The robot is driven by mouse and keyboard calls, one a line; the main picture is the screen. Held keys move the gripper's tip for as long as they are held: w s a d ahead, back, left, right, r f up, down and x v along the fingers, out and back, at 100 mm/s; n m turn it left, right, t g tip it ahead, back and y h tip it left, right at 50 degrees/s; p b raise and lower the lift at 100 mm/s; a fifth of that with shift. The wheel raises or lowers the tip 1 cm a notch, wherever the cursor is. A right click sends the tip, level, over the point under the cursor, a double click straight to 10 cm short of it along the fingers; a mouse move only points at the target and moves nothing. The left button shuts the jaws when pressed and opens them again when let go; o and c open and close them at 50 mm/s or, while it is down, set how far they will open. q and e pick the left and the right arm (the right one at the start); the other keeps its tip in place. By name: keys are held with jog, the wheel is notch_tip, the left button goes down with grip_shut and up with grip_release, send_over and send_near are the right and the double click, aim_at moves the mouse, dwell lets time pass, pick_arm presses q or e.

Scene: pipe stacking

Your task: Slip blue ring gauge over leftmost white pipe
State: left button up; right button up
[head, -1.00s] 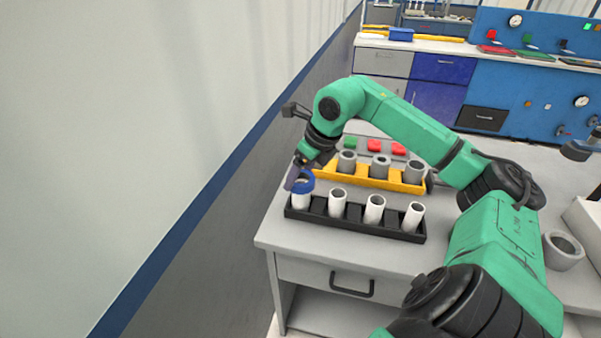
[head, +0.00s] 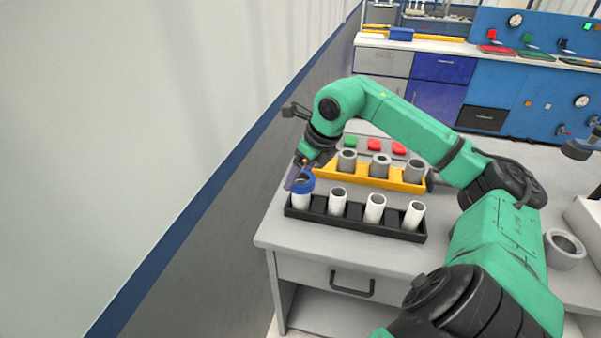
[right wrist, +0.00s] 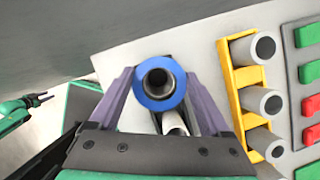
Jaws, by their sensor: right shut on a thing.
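The blue ring gauge (head: 303,187) is at the top of the leftmost white pipe (head: 301,202). In the right wrist view the blue ring (right wrist: 143,96) encircles the pipe's rim, and the pipe's dark bore shows inside it. My right gripper (head: 297,178) is shut on the ring, with a finger on each side of it in the wrist view. The white pipe stands in the black rack (head: 352,222), and its lower part shows below the ring. In the right wrist view my left gripper (right wrist: 43,99) shows small at the far left, its fingers apart and empty.
Several other white pipes (head: 374,208) stand to the right in the black rack. Behind it is a yellow rack (head: 398,185) with grey pipes (head: 380,166). Red and green blocks lie farther back. A wide grey ring (head: 564,250) sits at the right.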

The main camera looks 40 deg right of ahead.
jog(key=shift+f, duration=0.15)
jog(key=o, duration=1.3)
jog(key=b+v, duration=0.1)
jog(key=v, duration=0.5)
jog(key=shift+d+b, duration=0.1)
jog(key=shift+b, duration=0.3)
jog(key=v, duration=0.8)
jog(key=shift+s+r+p, duration=0.15)
jog(key=shift+r+p, duration=0.15)
jog(key=shift+p, duration=0.1)
jog(key=shift+f, duration=0.1)
